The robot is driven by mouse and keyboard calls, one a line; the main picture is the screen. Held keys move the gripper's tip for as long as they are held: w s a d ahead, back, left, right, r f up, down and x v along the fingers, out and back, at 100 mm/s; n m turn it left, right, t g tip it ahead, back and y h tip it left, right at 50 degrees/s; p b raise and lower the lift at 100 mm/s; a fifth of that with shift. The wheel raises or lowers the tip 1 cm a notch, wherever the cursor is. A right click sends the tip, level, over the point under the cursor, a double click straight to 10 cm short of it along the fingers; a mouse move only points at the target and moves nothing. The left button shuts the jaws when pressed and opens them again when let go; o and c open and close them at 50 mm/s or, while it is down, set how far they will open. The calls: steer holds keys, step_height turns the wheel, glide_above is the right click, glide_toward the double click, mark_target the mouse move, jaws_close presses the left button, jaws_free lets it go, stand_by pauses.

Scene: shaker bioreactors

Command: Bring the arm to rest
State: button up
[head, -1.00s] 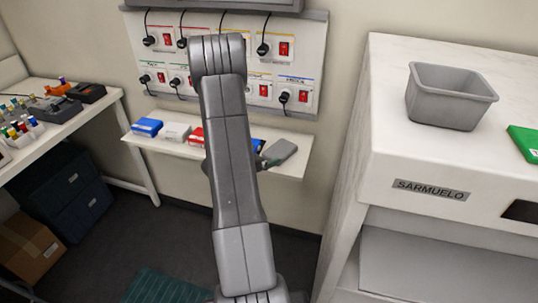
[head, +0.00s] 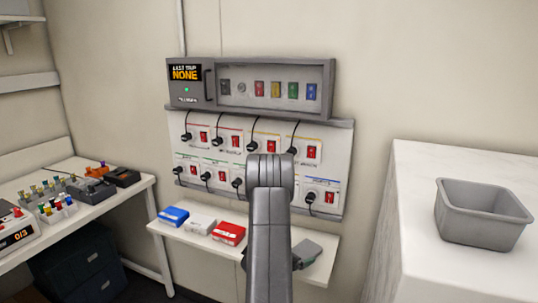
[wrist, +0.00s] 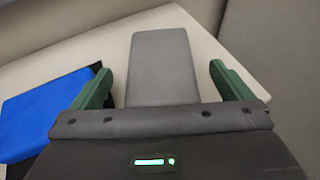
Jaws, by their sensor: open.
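My arm (head: 268,235) rises in front of the shelf in the head view and hides most of my gripper. In the wrist view my gripper (wrist: 160,70) is open, with one green finger on each side. A flat grey block (wrist: 160,62) lies on the pale shelf, in line with the gap between the fingers. Space shows between the block and each finger.
Blue (head: 173,216), white (head: 199,224) and red (head: 228,233) boxes lie on the shelf. Above are a socket panel (head: 262,141) with plugged cords and a display box (head: 185,88). A grey bin (head: 480,225) stands on the right counter (head: 415,190). A cluttered bench (head: 110,215) is at left.

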mark_target(303, 251)
steer(key=x, duration=0.5)
steer(key=shift+s+a+r, duration=0.1)
steer(key=shift+r, duration=0.6)
